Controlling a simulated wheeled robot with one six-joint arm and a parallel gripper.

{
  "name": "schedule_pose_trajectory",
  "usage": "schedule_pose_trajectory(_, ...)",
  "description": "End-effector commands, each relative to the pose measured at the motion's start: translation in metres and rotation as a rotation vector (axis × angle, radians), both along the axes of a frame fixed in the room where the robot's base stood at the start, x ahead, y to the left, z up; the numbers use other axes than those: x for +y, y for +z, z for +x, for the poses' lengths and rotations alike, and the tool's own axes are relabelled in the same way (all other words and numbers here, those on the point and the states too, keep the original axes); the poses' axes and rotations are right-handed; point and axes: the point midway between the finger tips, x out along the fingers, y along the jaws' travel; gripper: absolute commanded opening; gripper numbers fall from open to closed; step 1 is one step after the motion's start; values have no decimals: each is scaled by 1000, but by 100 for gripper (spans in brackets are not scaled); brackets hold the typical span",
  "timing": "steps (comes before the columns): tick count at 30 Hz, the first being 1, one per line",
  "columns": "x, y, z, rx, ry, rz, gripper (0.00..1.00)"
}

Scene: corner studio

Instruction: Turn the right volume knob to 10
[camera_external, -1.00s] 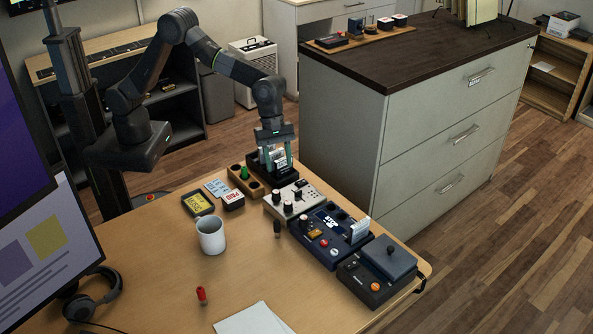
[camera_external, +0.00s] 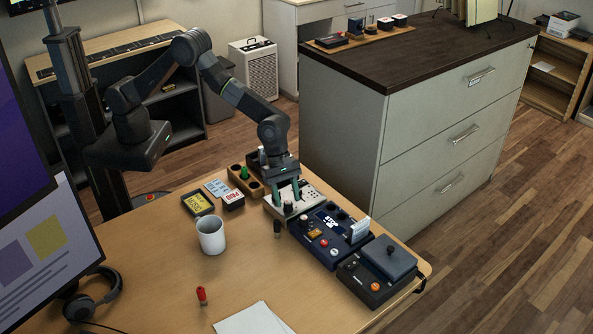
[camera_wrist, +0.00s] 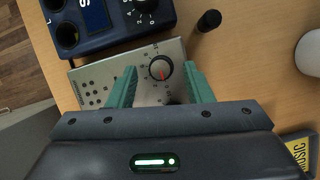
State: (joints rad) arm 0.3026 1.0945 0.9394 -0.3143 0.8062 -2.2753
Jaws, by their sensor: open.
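The pale control panel (camera_external: 312,194) lies on the desk; it also shows in the wrist view (camera_wrist: 92,76). In the wrist view a round black knob (camera_wrist: 159,68) with a red pointer and a printed dial sits on it. My gripper (camera_wrist: 159,72) is open, its green fingers on either side of this knob in the picture; I cannot tell whether they touch it. A second dark knob (camera_wrist: 174,98) is mostly hidden by my gripper body. The dial figures are too small to read. In the external view my gripper (camera_external: 288,200) points down over the panel.
A blue device (camera_external: 327,235) with knobs adjoins the panel, and a dark box (camera_external: 378,268) lies beyond it. A small black upright cylinder (camera_external: 277,229) stands close to the panel. A white mug (camera_external: 211,236) stands to the left. The front desk area is mostly clear.

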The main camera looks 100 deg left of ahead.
Motion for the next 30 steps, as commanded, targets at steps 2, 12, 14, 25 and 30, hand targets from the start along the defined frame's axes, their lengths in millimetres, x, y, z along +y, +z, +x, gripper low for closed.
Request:
schedule_pose_trajectory(2,-2,-6,1,1,0,0,46)
schedule_pose_trajectory(12,-4,-11,2,1,-1,1,46)
schedule_pose_trajectory(14,-4,-11,2,1,-1,1,42)
schedule_pose_trajectory(25,-3,-11,2,1,-5,1,2)
schedule_pose_trajectory(30,-3,-11,3,-1,-40,1,2)
